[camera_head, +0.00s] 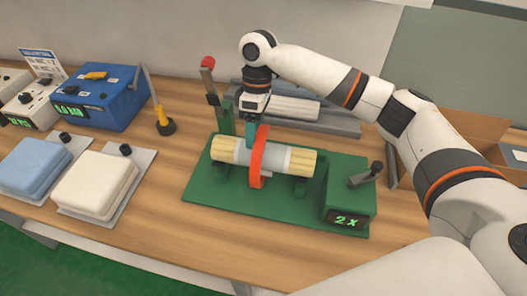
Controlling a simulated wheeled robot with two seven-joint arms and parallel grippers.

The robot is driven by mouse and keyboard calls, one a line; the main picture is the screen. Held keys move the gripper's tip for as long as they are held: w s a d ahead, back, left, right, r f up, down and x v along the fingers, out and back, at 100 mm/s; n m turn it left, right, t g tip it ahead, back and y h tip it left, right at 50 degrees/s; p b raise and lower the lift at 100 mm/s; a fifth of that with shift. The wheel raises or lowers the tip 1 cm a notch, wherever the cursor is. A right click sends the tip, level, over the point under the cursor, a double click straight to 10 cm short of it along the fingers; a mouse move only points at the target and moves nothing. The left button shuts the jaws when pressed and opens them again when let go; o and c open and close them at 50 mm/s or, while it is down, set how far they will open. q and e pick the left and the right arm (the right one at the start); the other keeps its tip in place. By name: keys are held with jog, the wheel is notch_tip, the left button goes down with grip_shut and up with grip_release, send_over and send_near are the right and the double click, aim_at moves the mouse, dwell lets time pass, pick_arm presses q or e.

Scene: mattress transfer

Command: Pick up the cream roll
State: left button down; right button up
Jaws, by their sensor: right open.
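A cream roll (302,162) with a grey wrap around its middle lies across supports on the green machine (205,186). A red-orange arch (257,174) stands around the middle of the roll. My right gripper (251,137) points down at the roll's far side, just left of the arch. It is open, its teal fingers partly hidden by the roll and arch; I cannot tell whether they touch the roll. My left gripper is not in view.
A whitish roll (293,109) lies on a grey rack behind the machine. A crank (366,176) and "2X" display (347,219) are at the machine's right. Blue (37,164) and cream (95,184) pads lie left. A blue box (101,99) and an open carton (465,130) stand farther back.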

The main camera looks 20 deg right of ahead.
aim_at(256, 143)
jog(key=shift+f, duration=0.7)
jog(key=p+x, duration=0.1)
jog(key=x, duration=0.3)
jog(key=shift+s+d+f, duration=0.15)
jog(key=shift+s+f, duration=0.05)
jog(key=shift+f, duration=0.25)
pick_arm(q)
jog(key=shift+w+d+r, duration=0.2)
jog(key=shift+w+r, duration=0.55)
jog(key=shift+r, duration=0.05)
pick_arm(e)
jog(key=shift+c, duration=0.6)
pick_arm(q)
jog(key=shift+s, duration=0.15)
pick_arm(e)
jog(key=c, duration=0.8)
jog(key=shift+r, duration=0.1)
jog(key=shift+c, duration=0.2)
